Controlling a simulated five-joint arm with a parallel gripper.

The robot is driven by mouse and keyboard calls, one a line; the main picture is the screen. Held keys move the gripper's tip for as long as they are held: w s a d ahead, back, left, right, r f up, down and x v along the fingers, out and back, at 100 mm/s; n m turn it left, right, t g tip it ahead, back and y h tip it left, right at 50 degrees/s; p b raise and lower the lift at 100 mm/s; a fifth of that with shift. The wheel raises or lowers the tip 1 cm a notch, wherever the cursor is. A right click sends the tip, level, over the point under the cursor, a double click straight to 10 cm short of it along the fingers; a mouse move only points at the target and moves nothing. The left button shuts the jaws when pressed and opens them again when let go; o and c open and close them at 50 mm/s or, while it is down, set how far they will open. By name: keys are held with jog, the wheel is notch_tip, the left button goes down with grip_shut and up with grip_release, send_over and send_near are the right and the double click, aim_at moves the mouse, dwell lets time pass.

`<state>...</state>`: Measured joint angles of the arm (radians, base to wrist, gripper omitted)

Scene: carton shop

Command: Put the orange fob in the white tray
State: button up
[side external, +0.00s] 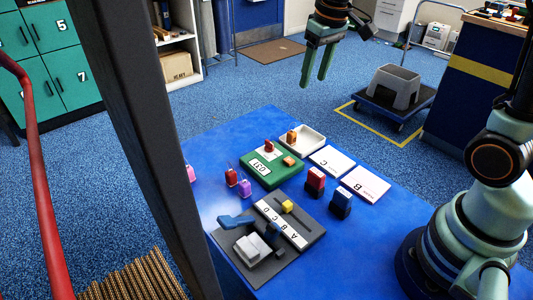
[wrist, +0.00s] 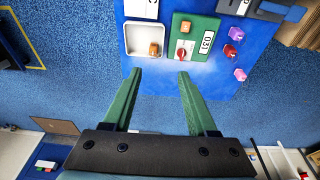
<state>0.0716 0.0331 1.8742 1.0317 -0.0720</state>
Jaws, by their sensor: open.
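The orange fob (side external: 291,137) is inside the white tray (side external: 310,143), near the side next to the green board. In the wrist view the orange fob (wrist: 154,48) shows within the walls of the white tray (wrist: 140,31), toward its lower right corner. My gripper (side external: 313,82) is high above the far edge of the blue table, clear of the tray. In the wrist view my gripper (wrist: 160,72) has its two fingers spread with nothing between them.
The green board (side external: 258,172), marked 031, adjoins the tray and bears a red piece (side external: 269,147) and an orange block (side external: 289,161). Red (side external: 231,177) and purple (side external: 245,187) fobs stand left of it. White cards B (side external: 366,184) and C (side external: 333,161) lie right.

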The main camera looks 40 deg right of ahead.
jog(key=s+a+r+t, duration=0.1)
jog(key=s+a+t, duration=0.2)
jog(key=s, duration=0.9)
jog(key=shift+s+r, duration=0.15)
jog(key=shift+r, duration=0.1)
